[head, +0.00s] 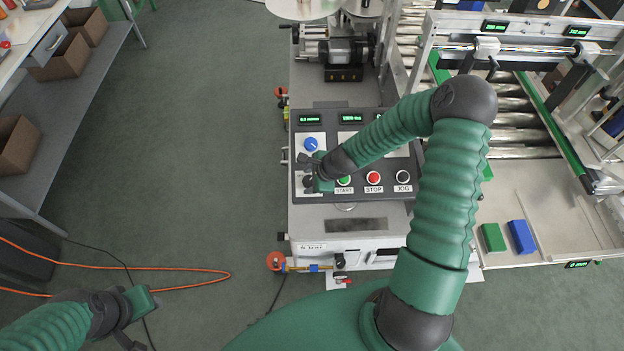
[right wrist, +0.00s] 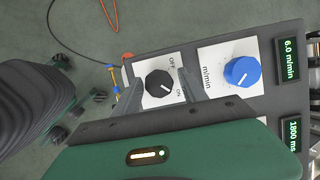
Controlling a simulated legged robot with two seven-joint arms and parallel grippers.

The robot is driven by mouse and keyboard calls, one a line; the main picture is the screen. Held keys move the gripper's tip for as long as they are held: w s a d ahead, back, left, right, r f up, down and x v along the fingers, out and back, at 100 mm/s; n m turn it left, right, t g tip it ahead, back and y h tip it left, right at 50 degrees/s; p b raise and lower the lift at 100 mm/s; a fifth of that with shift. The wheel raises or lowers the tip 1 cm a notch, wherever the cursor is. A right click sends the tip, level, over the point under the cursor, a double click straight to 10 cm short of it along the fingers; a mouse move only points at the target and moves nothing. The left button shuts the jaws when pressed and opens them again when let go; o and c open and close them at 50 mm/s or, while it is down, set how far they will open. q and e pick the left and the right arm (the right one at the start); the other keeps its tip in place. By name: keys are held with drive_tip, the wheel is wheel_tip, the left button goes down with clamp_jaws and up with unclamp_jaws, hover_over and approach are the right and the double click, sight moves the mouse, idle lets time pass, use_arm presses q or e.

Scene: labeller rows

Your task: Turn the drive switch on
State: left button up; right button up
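The drive switch is a black rotary knob (right wrist: 158,84) on a white plate marked OFF and ON, seen in the right wrist view. Its white line seems to point toward the lower right, near the ON word. My right gripper (right wrist: 160,92) is open, with one finger on each side of the knob and small gaps showing. In the head view my right gripper (head: 314,178) is over the lower left of the control panel (head: 392,116) and partly hides the switch. My left gripper (head: 130,302) is low at the left, away from the machine; its fingers are unclear.
A blue speed knob (head: 311,144) sits just above the switch. A green START button (head: 344,180), red STOP button (head: 373,177) and JOG button (head: 403,177) lie to its right. A green block (head: 493,238) and blue block (head: 521,237) lie on the right-hand table.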

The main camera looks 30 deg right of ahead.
drive_tip(key=shift+o, duration=0.6)
drive_tip(key=shift+a, duration=0.1)
drive_tip(key=shift+s, duration=0.1)
drive_tip(key=shift+s+d+r, duration=0.1)
drive_tip(key=shift+d+r, duration=0.1)
drive_tip(key=v, duration=1.6)
